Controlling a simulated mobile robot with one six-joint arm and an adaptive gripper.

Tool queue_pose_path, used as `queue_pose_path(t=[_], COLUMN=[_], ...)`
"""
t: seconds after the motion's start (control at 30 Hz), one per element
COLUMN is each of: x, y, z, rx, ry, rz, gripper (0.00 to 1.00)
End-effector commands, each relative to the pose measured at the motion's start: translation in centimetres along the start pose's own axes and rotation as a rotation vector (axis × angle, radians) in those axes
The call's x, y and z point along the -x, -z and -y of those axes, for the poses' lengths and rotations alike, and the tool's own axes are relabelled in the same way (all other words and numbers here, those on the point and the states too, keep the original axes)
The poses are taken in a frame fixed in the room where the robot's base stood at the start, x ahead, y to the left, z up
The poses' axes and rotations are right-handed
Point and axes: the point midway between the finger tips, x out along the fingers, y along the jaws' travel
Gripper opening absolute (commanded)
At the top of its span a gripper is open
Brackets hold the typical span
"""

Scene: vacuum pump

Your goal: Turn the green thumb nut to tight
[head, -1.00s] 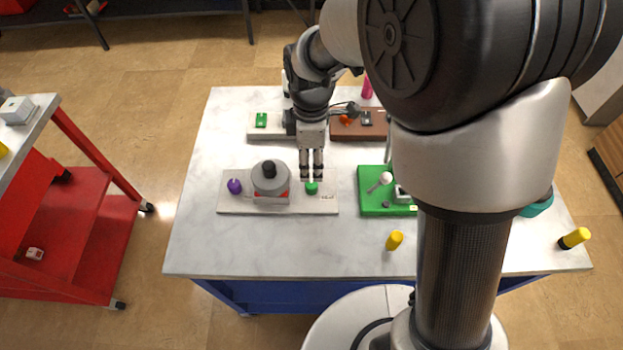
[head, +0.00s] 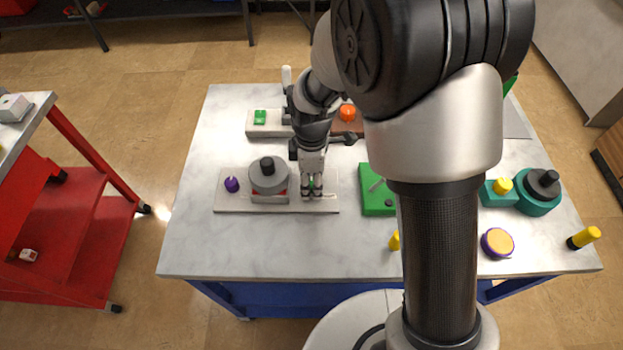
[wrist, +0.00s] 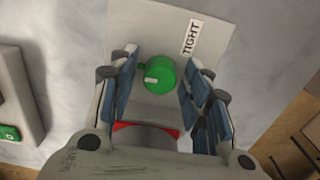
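The green thumb nut (wrist: 160,76) sits on the right end of a pale base plate (head: 233,205). It is mostly hidden behind my fingers in the head view, where a bit of green (head: 311,183) shows. In the wrist view a white mark on its top points left, and a label reading TIGHT (wrist: 190,39) lies on the plate beyond it to the right. My gripper (wrist: 158,85) is open, with its blue-padded fingers on either side of the nut. Gaps show between nut and pads. It also shows low over the plate in the head view (head: 312,188).
A grey round pump body (head: 265,180) with a black knob stands left of the nut, and a purple knob (head: 231,185) is farther left. A green board (head: 375,200) lies to the right. Bare marble table (head: 270,245) lies in front.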

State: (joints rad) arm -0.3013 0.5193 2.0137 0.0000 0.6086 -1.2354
Motion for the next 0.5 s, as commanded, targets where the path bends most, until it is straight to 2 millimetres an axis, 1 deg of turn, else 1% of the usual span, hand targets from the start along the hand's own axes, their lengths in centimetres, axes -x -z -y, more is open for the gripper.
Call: queue_pose_path(t=[0.03,0.07,0.5], x=[0.01,0.01,0.02], y=[0.0,0.0,0.0], z=[0.0,0.0,0.0], rx=[0.0,0.0,0.0], ry=[0.0,0.0,0.0], rz=[0.0,0.0,0.0], gripper=[0.38,0.36,0.07])
